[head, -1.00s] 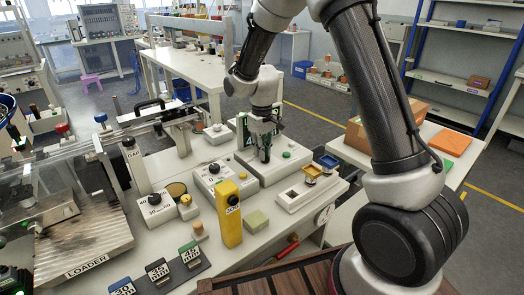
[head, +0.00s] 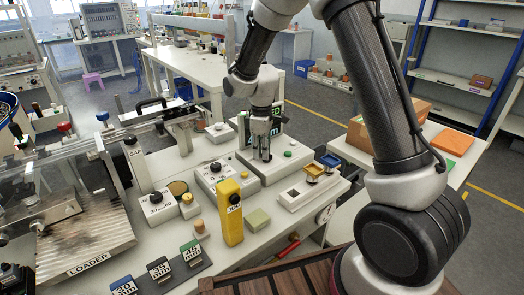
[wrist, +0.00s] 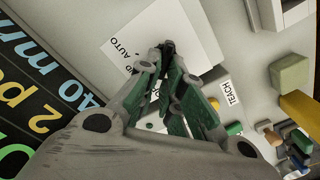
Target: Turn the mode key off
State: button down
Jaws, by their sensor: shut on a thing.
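My gripper (head: 263,146) points down over a white box (head: 272,175) with a green button (head: 288,154) on its right. The gripper is shut on the mode key (wrist: 167,46), a small dark piece mostly hidden between the fingertips. In the wrist view the gripper (wrist: 170,62) covers the middle of a white label plate (wrist: 190,28) around the key. The word AUTO shows on the plate, with other words partly covered. The key's exact angle is hidden.
A dark display panel (wrist: 40,85) stands close behind the gripper. A dial box (head: 212,176), a yellow post (head: 229,212) and a block with blue and yellow parts (head: 316,178) stand around the box. Several labelled stands line the table's front.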

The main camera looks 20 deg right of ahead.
jog(key=shift+n, duration=0.6)
jog(key=c, duration=1.6)
grip_release()
jog(key=shift+o, duration=0.2)
jog(key=shift+s, duration=0.1)
jog(key=shift+r, duration=0.1)
notch_tip(320, 180, up, 12)
